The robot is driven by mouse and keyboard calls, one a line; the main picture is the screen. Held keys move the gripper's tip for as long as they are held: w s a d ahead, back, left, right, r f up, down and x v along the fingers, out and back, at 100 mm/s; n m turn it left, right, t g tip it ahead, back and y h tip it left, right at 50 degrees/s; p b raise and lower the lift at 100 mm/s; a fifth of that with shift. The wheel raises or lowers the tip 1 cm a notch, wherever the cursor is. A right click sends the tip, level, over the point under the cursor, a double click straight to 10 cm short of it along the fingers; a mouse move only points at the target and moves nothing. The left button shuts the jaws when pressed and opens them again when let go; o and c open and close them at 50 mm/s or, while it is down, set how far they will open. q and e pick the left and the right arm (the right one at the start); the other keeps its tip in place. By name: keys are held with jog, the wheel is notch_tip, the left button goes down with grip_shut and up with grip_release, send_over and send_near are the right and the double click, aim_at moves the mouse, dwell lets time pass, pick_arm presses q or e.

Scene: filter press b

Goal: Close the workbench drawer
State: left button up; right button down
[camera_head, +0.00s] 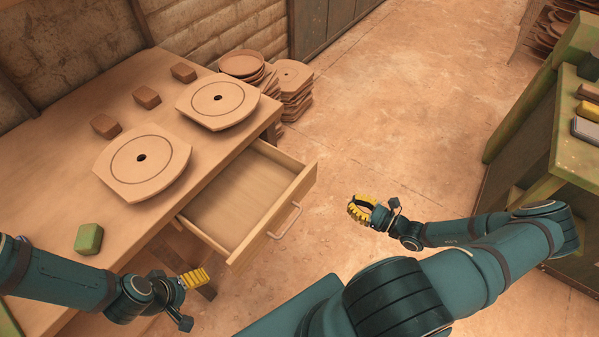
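The workbench drawer (236,197) is pulled out from the wooden workbench (70,180) and looks empty inside. Its front panel carries a pale bar handle (286,221). My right gripper (359,208) has yellow fingers and is in the air to the right of the handle, apart from it. Its fingers curve towards each other, with a gap between them, and hold nothing I can see. My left gripper (197,277) is below and left of the drawer's near corner, seen from the side. Its fingers overlap, so its opening is hidden.
On the workbench lie two square plates with holes (142,162) (217,99), several brown blocks (146,97) and a green block (89,238). A green bench (565,130) is at the right. The floor between is clear.

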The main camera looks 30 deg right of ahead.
aim_at(312, 178)
jog(key=shift+h, duration=0.3)
jog(key=b+x, duration=0.2)
jog(key=x, duration=1.2)
jog(key=shift+w+d+r, duration=0.15)
jog(key=shift+d, duration=0.05)
pick_arm(q)
jog(key=shift+w+a+f, duration=0.1)
jog(key=shift+w+f, duration=0.15)
jog(key=shift+f, duration=0.3)
jog(key=shift+w+f, duration=0.2)
jog(key=shift+f, duration=0.3)
jog(key=shift+r, duration=0.1)
pick_arm(e)
jog(key=shift+w, duration=0.1)
